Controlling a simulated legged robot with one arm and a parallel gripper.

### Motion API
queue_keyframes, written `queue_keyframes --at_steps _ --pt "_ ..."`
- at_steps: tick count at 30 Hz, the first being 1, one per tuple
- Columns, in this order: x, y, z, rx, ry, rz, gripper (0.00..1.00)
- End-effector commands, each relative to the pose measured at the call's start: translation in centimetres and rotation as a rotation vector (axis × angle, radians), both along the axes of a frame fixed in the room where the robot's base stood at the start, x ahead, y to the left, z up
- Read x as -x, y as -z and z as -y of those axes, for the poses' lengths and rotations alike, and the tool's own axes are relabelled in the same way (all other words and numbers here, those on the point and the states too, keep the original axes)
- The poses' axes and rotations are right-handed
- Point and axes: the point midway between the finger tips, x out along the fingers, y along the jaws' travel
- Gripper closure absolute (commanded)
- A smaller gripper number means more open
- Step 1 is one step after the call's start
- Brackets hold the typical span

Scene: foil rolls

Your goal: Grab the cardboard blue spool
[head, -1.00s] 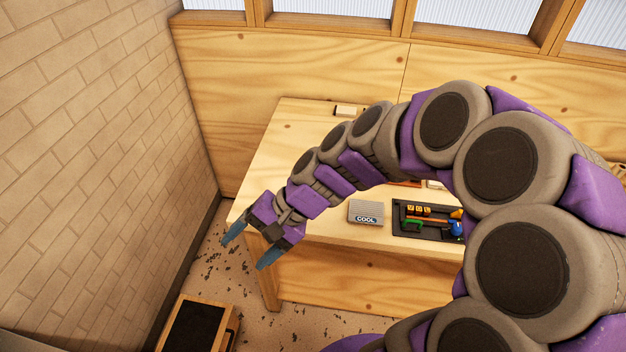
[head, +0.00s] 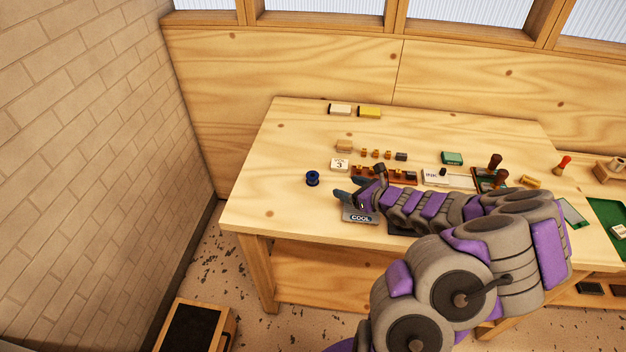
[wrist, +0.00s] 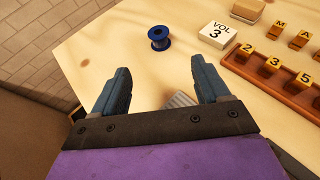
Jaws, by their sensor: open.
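The blue spool (head: 312,178) stands on the left part of the wooden table in the head view, apart from other objects.
A white "VOL 3" block (wrist: 217,35) stands right of the spool. A brown rack of number tiles (wrist: 275,75) is farther right. The grey "COOL" box (head: 359,217) lies under my gripper. The table (head: 265,190) is bare left of the spool; a brick wall (head: 90,130) stands beyond.

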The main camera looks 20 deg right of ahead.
Motion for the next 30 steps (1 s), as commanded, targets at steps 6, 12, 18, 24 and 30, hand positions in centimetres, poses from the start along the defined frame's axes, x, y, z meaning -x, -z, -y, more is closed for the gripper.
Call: queue_keyframes --at_steps 6,12,18,24,30 --pt "-2.7 1.3 -1.1 0.006 -0.008 0.000 0.25" --pt "-5.3 2.4 -2.0 0.006 -0.009 0.002 0.25" --pt "-8.0 3.6 -2.7 0.006 -0.008 0.002 0.25" --pt "-9.8 4.4 -3.1 0.006 -0.006 0.002 0.25" --pt "-10.8 5.1 -3.5 0.004 -0.006 0.002 0.25"
